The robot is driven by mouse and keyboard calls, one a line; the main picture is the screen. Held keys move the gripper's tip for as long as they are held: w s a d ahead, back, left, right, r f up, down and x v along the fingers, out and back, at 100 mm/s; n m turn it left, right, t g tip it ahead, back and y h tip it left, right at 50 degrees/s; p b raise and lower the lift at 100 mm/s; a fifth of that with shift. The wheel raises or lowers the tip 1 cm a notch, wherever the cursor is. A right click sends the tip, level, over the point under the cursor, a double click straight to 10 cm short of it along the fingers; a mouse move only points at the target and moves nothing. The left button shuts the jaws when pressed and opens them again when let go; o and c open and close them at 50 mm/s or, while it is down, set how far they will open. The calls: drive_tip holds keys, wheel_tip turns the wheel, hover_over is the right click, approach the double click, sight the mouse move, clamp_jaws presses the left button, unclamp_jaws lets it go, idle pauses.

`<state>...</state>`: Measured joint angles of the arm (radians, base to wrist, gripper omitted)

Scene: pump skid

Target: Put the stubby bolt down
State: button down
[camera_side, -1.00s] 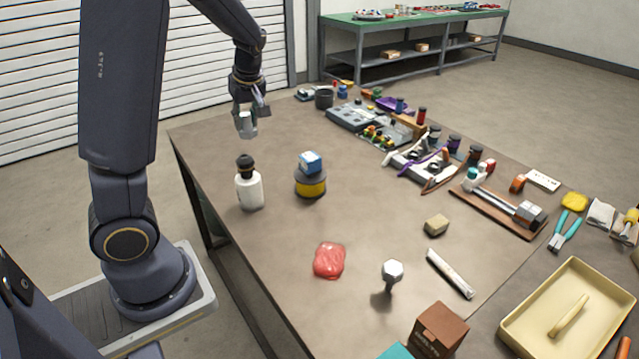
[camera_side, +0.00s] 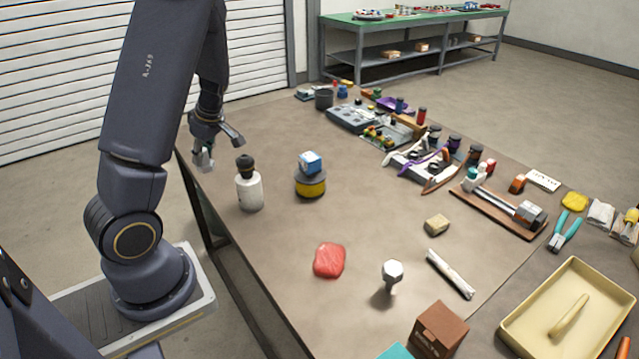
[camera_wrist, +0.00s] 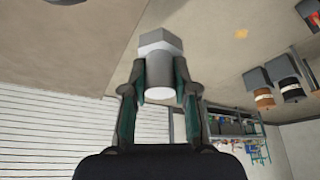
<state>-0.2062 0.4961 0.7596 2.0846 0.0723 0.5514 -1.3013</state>
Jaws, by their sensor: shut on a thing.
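My gripper (camera_side: 204,157) is shut on the stubby bolt, near the left edge of the table (camera_side: 285,230) in the side view. In the wrist view the bolt (camera_wrist: 160,62) is grey, with a faceted hex head and a short, thick round shank. The fingers of my gripper (camera_wrist: 160,82) close on it from both sides. In the side view the bolt is small and mostly hidden by the fingers. I cannot tell its height above the table. A second silver hex-headed bolt (camera_side: 392,271) stands head up on the front part of the table.
A white bottle with a black cap (camera_side: 249,190) stands just right of my gripper. Beyond it is a yellow-and-dark tin (camera_side: 310,186) with a blue-and-white block (camera_side: 310,162) on top. A red lump (camera_side: 329,260) lies in front. The table centre is mostly clear; the right side is crowded.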

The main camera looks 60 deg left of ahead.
drive_tip(key=w+a+f, duration=0.6)
drive_tip(key=f, duration=0.1)
drive_tip(key=w+a+f, duration=0.3)
drive_tip(key=a+f, duration=0.1)
drive_tip(key=shift+w+a, duration=0.1)
drive_tip(key=shift+w, duration=0.05)
drive_tip(key=shift+w+f, duration=0.1)
drive_tip(key=shift+f, duration=1.55)
drive_tip(key=shift+f, duration=0.1)
drive_tip(key=c, duration=0.9)
unclamp_jaws()
